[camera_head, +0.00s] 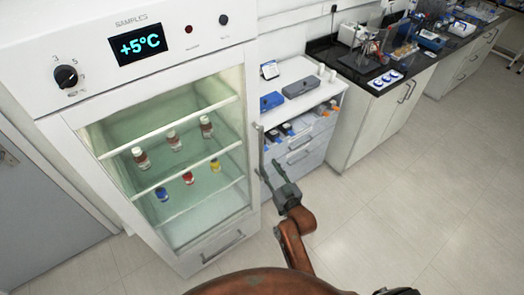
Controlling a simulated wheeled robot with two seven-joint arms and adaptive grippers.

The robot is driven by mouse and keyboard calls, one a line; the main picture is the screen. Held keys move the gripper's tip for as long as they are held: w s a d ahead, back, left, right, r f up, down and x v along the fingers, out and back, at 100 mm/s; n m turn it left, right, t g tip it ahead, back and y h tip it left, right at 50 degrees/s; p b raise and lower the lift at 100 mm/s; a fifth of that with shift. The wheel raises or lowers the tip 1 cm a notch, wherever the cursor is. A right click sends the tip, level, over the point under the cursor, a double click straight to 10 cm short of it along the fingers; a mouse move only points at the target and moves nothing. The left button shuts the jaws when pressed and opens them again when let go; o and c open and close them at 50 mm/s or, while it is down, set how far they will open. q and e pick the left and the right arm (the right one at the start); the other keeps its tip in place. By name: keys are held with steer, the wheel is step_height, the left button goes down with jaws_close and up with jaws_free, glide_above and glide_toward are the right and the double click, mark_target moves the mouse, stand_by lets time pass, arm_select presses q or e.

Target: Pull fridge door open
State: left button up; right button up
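The white fridge (185,50) stands at the left, with a +5°C display on its top panel. Its glass door (205,185) looks shut or nearly so; the door's edge lies close to the cabinet. A slim upright grey-green handle (260,143) runs along the door's right edge. My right gripper (270,174) is at the lower part of this handle, its fingers pointing up and toward the door. The fingers look a little apart, but whether they touch or grip the handle is too small to tell. My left gripper is out of view.
Several small vials (173,140) stand on shelves behind the glass. A white drawer cabinet (305,150) with blue and grey boxes stands just right of the handle. A dark-topped bench (372,72) lies beyond it. The floor (400,210) at front right is clear.

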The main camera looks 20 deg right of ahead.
mark_target(262, 154)
steer(key=shift+w+a+r, duration=0.15)
steer(key=shift+w+a, duration=0.05)
steer(key=shift+w, duration=1.1)
steer(key=shift+w+a+r, duration=0.15)
steer(key=shift+w, duration=1.1)
steer(key=shift+w+a+r, duration=0.15)
steer(key=shift+w+a, duration=0.05)
steer(key=shift+w, duration=1.1)
steer(key=shift+c, duration=0.4)
jaws_close()
